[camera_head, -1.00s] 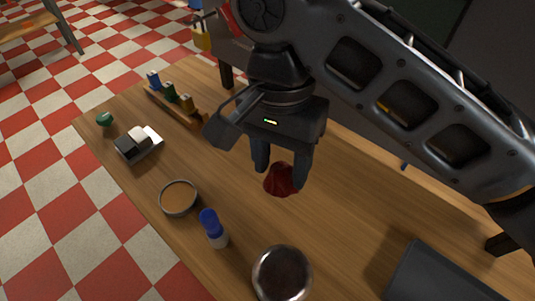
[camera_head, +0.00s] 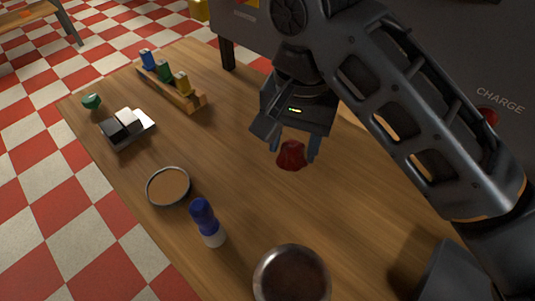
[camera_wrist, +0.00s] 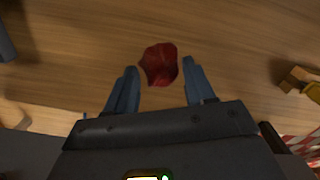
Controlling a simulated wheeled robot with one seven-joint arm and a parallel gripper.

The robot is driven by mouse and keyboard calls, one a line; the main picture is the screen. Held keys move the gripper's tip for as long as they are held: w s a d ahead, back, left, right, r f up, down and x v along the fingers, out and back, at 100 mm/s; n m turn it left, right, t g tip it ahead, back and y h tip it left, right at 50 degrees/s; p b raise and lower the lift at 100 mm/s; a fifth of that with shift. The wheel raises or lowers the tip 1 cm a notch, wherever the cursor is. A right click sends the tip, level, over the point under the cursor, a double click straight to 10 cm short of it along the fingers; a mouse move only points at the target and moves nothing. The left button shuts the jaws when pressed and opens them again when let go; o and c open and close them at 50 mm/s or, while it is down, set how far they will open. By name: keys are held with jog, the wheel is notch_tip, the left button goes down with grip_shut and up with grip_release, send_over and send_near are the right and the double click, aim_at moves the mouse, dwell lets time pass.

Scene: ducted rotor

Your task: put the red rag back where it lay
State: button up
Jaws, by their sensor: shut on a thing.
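The red rag (camera_head: 291,156) is a small crumpled dark red bundle. My gripper (camera_head: 295,150) is shut on it, with one finger at each side, over the wooden table toward its far edge. In the wrist view the rag (camera_wrist: 159,64) shows between and a little beyond the fingertips (camera_wrist: 160,72). How high the rag is above the wood is hard to tell. No mark on the table shows where it lay.
On the wooden table (camera_head: 245,205) are a rack with blue, green and yellow pieces (camera_head: 170,88), a tray with black and white blocks (camera_head: 128,128), a green item (camera_head: 92,101), a shallow round dish (camera_head: 168,187), a blue-capped bottle (camera_head: 207,222) and a dark-filled bowl (camera_head: 291,279). The table's middle is clear.

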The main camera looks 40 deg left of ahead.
jog(key=a+f, duration=0.2)
jog(key=a, duration=0.1)
jog(key=a+f, duration=0.1)
jog(key=a, duration=0.1)
jog(key=shift+w+a+f, duration=0.25)
jog(key=shift+f, duration=1.95)
jog(key=o, duration=1)
jog(key=shift+o, duration=0.2)
jog(key=shift+r, duration=0.15)
notch_tip(320, 180, up, 12)
jog(key=shift+p, duration=0.35)
